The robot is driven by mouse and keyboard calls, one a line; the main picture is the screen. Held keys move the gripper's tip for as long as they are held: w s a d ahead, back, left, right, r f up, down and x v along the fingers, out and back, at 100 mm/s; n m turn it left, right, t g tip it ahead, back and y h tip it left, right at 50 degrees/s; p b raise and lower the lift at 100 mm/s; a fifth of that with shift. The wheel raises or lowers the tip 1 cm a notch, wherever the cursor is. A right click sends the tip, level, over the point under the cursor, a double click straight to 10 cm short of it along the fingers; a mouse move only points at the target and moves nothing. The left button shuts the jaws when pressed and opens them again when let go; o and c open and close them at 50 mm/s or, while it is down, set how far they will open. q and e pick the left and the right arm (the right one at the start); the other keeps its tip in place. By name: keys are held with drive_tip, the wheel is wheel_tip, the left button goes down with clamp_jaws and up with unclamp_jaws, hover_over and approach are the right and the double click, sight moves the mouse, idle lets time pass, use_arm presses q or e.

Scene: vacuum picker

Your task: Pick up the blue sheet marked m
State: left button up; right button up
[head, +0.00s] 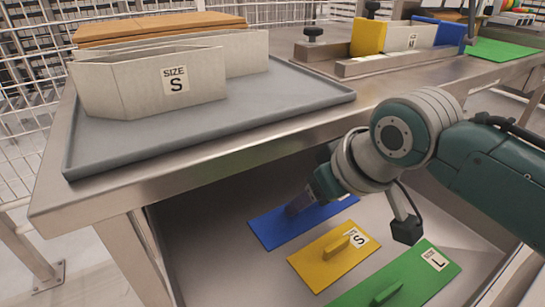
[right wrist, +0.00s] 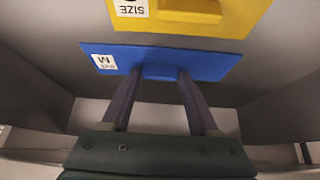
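The blue sheet (head: 270,232) lies in the bin below the table, at the far end of a row of coloured sheets. In the right wrist view the blue sheet (right wrist: 215,64) shows a white M label (right wrist: 104,62) and a raised blue grip tab (right wrist: 160,72). My right gripper (head: 297,208) reaches down to the blue sheet and hides its middle in the head view. In the right wrist view the right gripper's fingers (right wrist: 159,75) are apart, one on each side of the tab. I cannot tell whether they touch it. My left gripper is not in view.
A yellow sheet marked S (head: 320,262) and a green sheet marked L (head: 415,278) lie beside the blue one. The table edge overhangs the bin. On the table are a grey tray (head: 250,125) with a size S holder (head: 150,88) and a fixture (head: 400,62).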

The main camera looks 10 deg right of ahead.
clamp_jaws()
idle(0.3)
